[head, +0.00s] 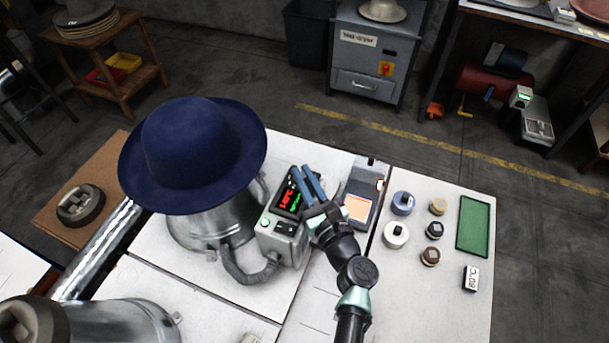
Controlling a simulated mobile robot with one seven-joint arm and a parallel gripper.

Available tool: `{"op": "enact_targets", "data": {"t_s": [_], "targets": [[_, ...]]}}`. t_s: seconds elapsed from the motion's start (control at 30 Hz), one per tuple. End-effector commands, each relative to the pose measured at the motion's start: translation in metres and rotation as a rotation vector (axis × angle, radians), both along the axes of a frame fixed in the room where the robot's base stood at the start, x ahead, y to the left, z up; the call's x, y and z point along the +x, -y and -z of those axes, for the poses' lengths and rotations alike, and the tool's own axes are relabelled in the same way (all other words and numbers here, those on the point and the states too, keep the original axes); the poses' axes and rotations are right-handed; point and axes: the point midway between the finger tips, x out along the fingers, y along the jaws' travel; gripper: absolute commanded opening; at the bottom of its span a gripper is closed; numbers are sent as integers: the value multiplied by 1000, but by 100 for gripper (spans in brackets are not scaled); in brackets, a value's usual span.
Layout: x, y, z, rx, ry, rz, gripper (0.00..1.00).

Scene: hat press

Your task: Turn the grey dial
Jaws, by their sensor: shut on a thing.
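A grey control box (282,238) is fixed to the side of a metal steamer pot (208,236). It has a dark display (286,202) with red and green figures, too small to read surely. My gripper (301,168) reaches over the box from the lower right. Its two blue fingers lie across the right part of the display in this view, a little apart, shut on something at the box. The grey dial itself is hidden behind my fingers and wrist; I take it to be what they hold. A green button and dark switches show on the box's front.
A blue hat (195,152) sits on the pot. A grey hose (245,272) curves from the box. A dark device (357,208) is close beside my gripper.

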Motion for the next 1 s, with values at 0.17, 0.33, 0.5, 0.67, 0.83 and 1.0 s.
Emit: {"op": "enact_targets", "data": {"t_s": [0.17, 0.33, 0.5, 0.67, 0.83, 1.0], "targets": [[0, 0, 0, 0, 0, -1, 0], [0, 2, 1, -2, 1, -29, 0], [2, 3, 1, -1, 2, -110, 0], [3, 5, 3, -1, 2, -220, 0], [4, 6, 4, 0, 1, -337, 0], [5, 7, 4, 0, 1, -431, 0]]}}
